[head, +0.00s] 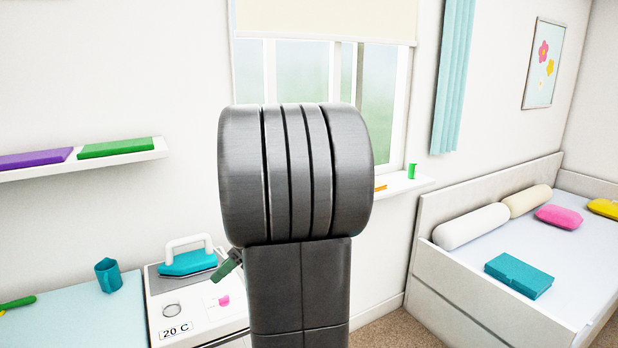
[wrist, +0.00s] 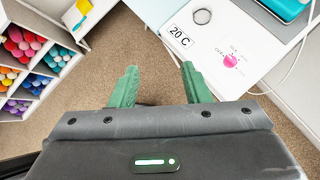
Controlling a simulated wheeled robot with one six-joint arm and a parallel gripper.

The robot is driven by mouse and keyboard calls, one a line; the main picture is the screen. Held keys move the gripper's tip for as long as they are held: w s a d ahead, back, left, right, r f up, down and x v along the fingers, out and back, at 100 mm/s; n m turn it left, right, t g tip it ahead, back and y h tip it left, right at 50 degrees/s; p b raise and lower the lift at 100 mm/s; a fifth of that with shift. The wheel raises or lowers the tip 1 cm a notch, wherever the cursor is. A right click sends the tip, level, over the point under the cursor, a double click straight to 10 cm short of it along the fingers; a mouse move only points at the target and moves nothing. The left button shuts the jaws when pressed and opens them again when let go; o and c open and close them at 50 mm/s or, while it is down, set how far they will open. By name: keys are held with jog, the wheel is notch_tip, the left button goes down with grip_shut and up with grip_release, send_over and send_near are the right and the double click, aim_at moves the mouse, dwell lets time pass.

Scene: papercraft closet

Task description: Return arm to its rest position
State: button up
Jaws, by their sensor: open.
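My gripper (wrist: 160,88) shows in the wrist view with its two green fingers spread apart. Nothing is between the fingers, and carpet shows beyond them. In the head view my dark arm fills the middle, and only one green finger of the gripper (head: 228,264) shows at its left side, by the white cabinet. The rest of the gripper is hidden behind the arm.
The white cabinet (head: 172,327) marked "20 C" carries a teal iron (head: 190,263). A teal cup (head: 108,275) stands on the table (head: 65,318). A bed (head: 475,290) is at right. Shelves (wrist: 50,42) of colored rolls stand left in the wrist view. Carpet (wrist: 140,45) lies between.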

jog(key=s+d+f+n+h+p, duration=0.1)
jog(key=s+d+f+n+h, duration=0.1)
jog(key=s+d+n, duration=0.3)
jog(key=s+d+f+n+t+h+p, duration=0.1)
jog(key=s+d+n, duration=0.4)
jog(key=d, duration=0.5)
jog(key=s+f+h+p, duration=0.1)
jog(key=s+h, duration=0.1)
jog(key=shift+s+d+f+n+p, duration=0.2)
jog(key=shift+s+n+p, duration=0.1)
jog(key=shift+s+n, duration=0.1)
jog(key=shift+s, duration=0.1)
